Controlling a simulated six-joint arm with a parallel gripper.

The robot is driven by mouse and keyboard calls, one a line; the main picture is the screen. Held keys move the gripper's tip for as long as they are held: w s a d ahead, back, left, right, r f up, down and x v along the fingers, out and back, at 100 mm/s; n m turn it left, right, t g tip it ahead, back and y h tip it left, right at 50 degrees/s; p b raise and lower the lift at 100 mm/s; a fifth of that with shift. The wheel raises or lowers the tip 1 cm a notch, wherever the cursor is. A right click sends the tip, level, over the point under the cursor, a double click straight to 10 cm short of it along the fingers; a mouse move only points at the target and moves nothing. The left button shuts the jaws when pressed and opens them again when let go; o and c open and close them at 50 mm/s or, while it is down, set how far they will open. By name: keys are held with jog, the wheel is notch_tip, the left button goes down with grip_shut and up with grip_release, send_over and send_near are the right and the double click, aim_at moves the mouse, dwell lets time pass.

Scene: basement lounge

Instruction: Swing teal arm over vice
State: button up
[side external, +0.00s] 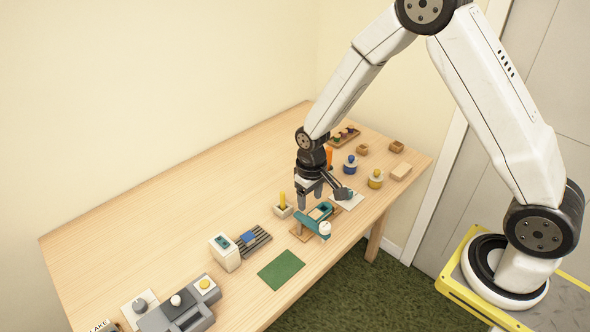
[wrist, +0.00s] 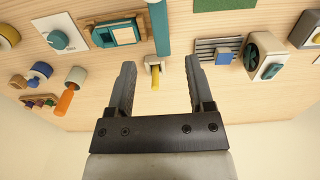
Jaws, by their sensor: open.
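The teal arm (side external: 311,224) is a flat bar near the front of the table, with a white knob (side external: 325,228) at its front end. In the wrist view the teal arm (wrist: 161,28) runs down from the top edge, beside a wooden board carrying a teal block, which looks like the vice (wrist: 117,33); the vice (side external: 321,211) also shows in the side view. The bar appears to lie alongside the board, not across it. My gripper (side external: 310,201) is open and empty, pointing down above this area.
A yellow peg in a wooden block (side external: 283,211) stands close by, between my fingers in the wrist view. A slatted grey rack (side external: 255,241) and white box (side external: 225,252) stand left. A green mat (side external: 281,270) lies in front. Blue and yellow knobbed parts (side external: 376,180) stand right.

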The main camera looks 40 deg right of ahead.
aim_at(309, 221)
jog(key=shift+f, duration=0.1)
jog(key=shift+f, duration=3.8)
grip_shut()
